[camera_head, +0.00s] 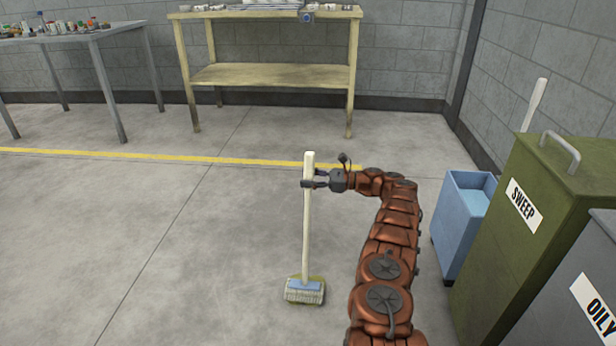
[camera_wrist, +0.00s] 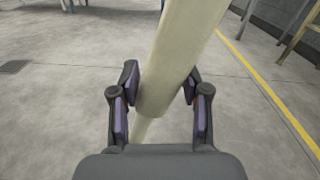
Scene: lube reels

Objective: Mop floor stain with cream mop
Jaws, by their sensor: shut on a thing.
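The cream mop (camera_head: 306,230) stands nearly upright on the concrete floor in the head view. Its head (camera_head: 304,291) has a pale blue top and a whitish fringe and appears to rest on the floor. My gripper (camera_head: 314,178) is shut on the upper part of the handle. In the wrist view the thick cream handle (camera_wrist: 178,60) passes between the two fingers of my gripper (camera_wrist: 160,105), slightly tilted. No floor stain is clearly visible; it may be hidden under the mop head.
A blue bucket (camera_head: 458,235) with light blue contents stands right of my arm. A green SWEEP bin (camera_head: 520,270) and a grey OILY bin (camera_head: 575,300) are at the right edge. A wooden bench (camera_head: 270,76) and a grey table (camera_head: 90,35) stand behind a yellow floor line (camera_head: 130,155). Left floor is clear.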

